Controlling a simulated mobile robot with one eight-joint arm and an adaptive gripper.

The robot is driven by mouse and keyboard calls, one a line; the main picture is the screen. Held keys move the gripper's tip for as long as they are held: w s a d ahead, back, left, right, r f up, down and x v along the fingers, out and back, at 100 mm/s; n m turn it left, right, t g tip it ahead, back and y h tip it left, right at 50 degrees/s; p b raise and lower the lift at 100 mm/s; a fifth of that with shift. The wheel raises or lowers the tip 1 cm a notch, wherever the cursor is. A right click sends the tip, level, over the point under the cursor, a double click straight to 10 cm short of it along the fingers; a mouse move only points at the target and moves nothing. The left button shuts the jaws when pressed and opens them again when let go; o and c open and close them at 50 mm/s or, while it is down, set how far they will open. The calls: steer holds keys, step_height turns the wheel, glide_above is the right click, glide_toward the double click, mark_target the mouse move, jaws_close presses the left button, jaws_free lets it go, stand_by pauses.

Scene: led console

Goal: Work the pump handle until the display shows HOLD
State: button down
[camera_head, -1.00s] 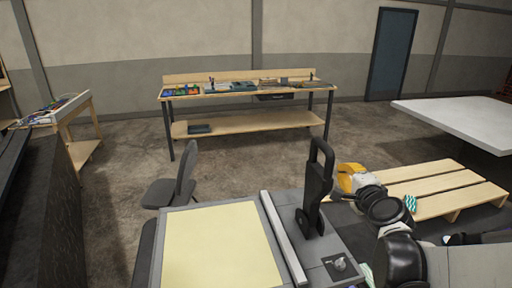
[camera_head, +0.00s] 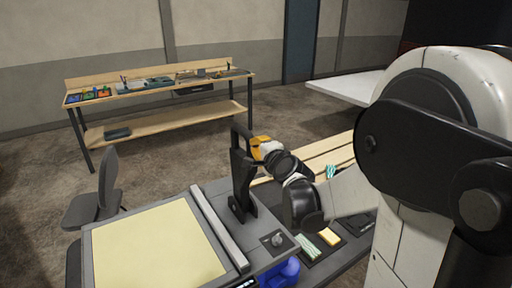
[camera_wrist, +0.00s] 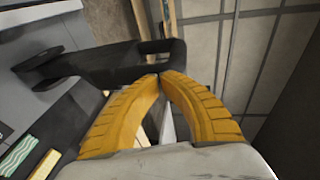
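The black pump handle (camera_head: 241,172) stands nearly upright on the grey console (camera_head: 215,195), with a loop at its top. In the wrist view the handle (camera_wrist: 100,66) runs across the upper left, its loop just beyond my fingertips. My gripper (camera_head: 257,148) is at the right side of the handle's upper part. In the wrist view the yellow fingers of my gripper (camera_wrist: 159,76) meet at their tips at the loop's near bar. I see nothing clearly held between them. A small dark display (camera_head: 245,284) is cut off at the bottom edge; its text is unreadable.
A knob (camera_head: 277,240) sits on the console right of the handle. A yellow panel (camera_head: 145,245) covers the console's left part. A chair (camera_head: 95,200) stands left, a workbench (camera_head: 160,100) behind, a wooden pallet (camera_head: 325,152) right.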

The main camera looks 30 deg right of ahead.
steer(key=w+g+p, duration=0.1)
steer(key=w, duration=0.2)
steer(key=w+r+g+p, duration=0.1)
steer(key=w, duration=0.1)
steer(key=w+r+p, duration=0.1)
steer(key=w, duration=0.2)
steer(key=shift+w+a+g, duration=0.2)
steer(key=shift+w+g, duration=0.15)
steer(key=shift+g, duration=0.05)
steer(key=w+f+g+p, duration=0.1)
steer(key=w+g+p, duration=0.1)
steer(key=w, duration=0.8)
steer(key=shift+a+n+g, duration=0.15)
steer(key=shift+n+g, duration=0.25)
steer(key=shift+g, duration=0.3)
steer(key=shift+f, duration=0.1)
step_height(320, 180, up, 9)
steer(key=p, duration=0.2)
glide_above(244, 130)
steer(key=w+a, duration=0.2)
steer(key=shift+a, duration=0.15)
